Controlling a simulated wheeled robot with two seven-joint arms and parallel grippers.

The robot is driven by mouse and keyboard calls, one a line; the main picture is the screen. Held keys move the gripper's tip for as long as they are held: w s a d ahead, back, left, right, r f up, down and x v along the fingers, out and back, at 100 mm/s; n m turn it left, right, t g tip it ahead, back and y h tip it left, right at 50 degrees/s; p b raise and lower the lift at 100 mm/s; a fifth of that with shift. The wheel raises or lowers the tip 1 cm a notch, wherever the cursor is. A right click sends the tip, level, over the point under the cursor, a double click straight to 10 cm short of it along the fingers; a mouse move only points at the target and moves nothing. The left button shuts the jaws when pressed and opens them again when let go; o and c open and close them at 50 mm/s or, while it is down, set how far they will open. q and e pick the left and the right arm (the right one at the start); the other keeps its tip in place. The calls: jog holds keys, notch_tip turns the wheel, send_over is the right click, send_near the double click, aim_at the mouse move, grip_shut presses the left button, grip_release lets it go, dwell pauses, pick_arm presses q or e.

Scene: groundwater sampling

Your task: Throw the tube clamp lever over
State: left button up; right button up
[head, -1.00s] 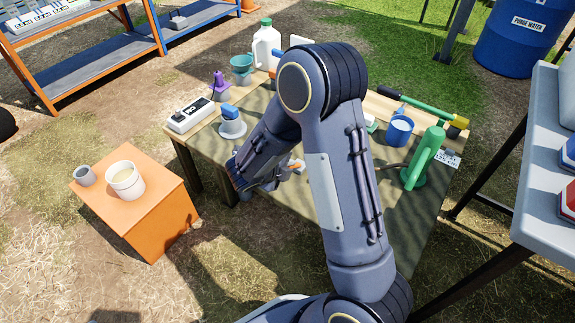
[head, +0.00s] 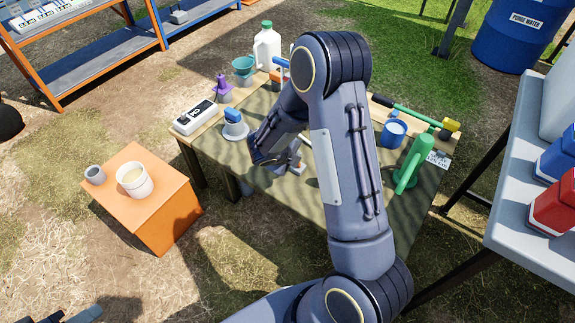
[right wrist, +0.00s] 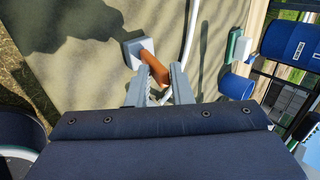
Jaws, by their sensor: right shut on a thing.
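The tube clamp has a pale block (right wrist: 138,50) on the table and an orange lever (right wrist: 154,68) that leans from it toward my fingers in the right wrist view. My right gripper (right wrist: 160,88) is shut on the lever, with a grey finger on each side of it. In the head view my right gripper (head: 294,156) is low over the middle of the table, beside the small pale clamp block (head: 297,169), and the lever is mostly hidden. Part of what looks like my left gripper (head: 72,316) shows at the bottom left edge, cut off by the frame.
A pale tube (right wrist: 190,35) runs just right of the clamp. The front of the table is clear.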

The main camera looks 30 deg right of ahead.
jog(key=shift+d, duration=0.15)
jog(key=shift+o, duration=0.3)
jog(key=d+p, duration=0.1)
jog(key=p, duration=0.1)
jog(key=r+p, duration=0.1)
jog(key=p, duration=0.1)
jog(key=shift+w+d+y, duration=0.3)
jog(key=shift+d, duration=0.05)
jog(key=shift+w+d+f+p, duration=0.1)
jog(key=shift+d+p, duration=0.05)
jog(key=shift+p, duration=0.25)
jog(key=o, duration=0.6)
jog(key=shift+d+f, duration=0.1)
